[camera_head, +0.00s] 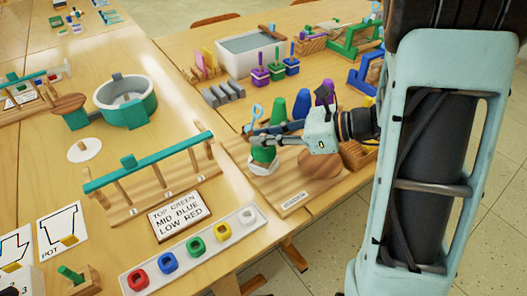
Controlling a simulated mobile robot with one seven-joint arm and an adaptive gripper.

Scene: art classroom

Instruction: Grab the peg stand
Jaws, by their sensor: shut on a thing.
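My gripper (256,137) reaches left from its pale teal body, low over a wooden board (296,190) on the right-hand table. Its fingers are shut at the upper part of a green and white upright piece (263,157), which stands at the board's left end. The fingers partly hide this piece, and I cannot tell whether it is the peg stand. Small purple (260,76), green (276,71) and blue (291,64) blocks with upright pegs stand farther back, apart from the gripper.
Green (278,110) and blue (301,103) cones stand just behind the gripper. A white water tub (248,58) is at the back. A teal-topped rack (150,170), a sign (179,214) and a tray of coloured rings (190,250) are on the left table. My arm hides the right side.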

